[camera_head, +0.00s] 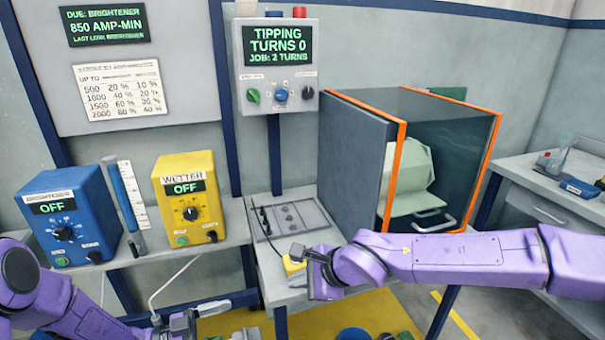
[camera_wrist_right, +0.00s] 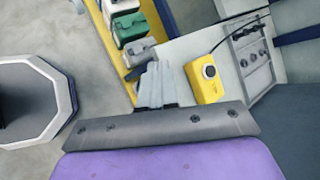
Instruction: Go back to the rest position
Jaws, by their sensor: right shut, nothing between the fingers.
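My right arm, purple, reaches in from the right in the head view. Its gripper (camera_head: 303,262) is in front of the work table's front edge, near a small yellow box. In the right wrist view the right gripper's grey fingers (camera_wrist_right: 157,85) are together with nothing between them. The yellow box (camera_wrist_right: 205,79) lies on the table beside them, apart from the fingers in that view. My left gripper (camera_head: 178,326) is low at the bottom left of the head view, below the bench with the dosing units.
A tipping-turns control box (camera_head: 279,65) stands behind the table. An orange-edged cabinet (camera_head: 398,135) with a pale barrel inside stands close behind my right forearm. Blue brightener (camera_head: 68,215) and yellow wetter (camera_head: 189,198) units stand left. Several containers (camera_wrist_right: 126,26) sit low on a yellow rack.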

